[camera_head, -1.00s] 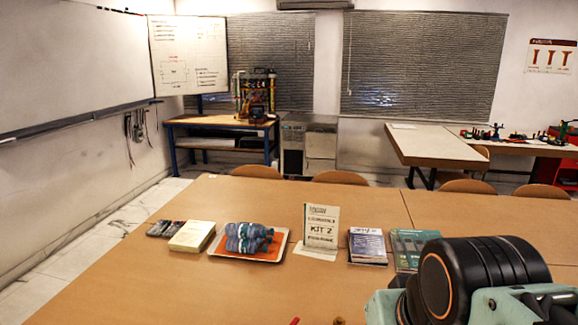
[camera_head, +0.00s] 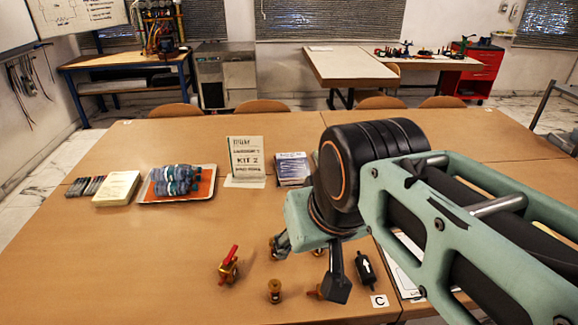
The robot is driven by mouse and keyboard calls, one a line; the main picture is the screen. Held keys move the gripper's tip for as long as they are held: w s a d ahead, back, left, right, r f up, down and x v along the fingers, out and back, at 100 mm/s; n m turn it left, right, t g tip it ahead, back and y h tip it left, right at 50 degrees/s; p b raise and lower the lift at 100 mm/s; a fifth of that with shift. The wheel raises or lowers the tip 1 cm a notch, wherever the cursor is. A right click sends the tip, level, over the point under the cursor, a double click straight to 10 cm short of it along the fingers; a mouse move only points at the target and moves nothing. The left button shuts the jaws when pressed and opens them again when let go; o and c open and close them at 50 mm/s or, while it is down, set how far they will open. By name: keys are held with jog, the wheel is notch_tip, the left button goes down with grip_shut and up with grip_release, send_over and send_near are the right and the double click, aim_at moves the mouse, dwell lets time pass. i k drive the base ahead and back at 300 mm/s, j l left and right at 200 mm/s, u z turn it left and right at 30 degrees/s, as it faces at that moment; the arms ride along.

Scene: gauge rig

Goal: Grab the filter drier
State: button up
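A small black cylinder with a white arrow, which looks like the filter drier (camera_head: 366,268), lies on the table beside a white card marked C (camera_head: 380,301). My gripper (camera_head: 335,286) shows only in part below the arm's end, as a dark finger-like piece just left of the filter drier. It appears apart from the drier in the picture. The rest of the gripper is hidden by my arm, and its opening cannot be made out.
A red-handled valve (camera_head: 229,266) and a brass fitting (camera_head: 274,291) stand left of my gripper. Other brass parts are partly hidden near it. The table's left front is clear.

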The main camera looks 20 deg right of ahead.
aim_at(366, 273)
jog(key=z, duration=0.95)
jog(key=k+l+u, duration=0.1)
jog(key=k+l, duration=0.15)
jog(key=k, duration=0.65)
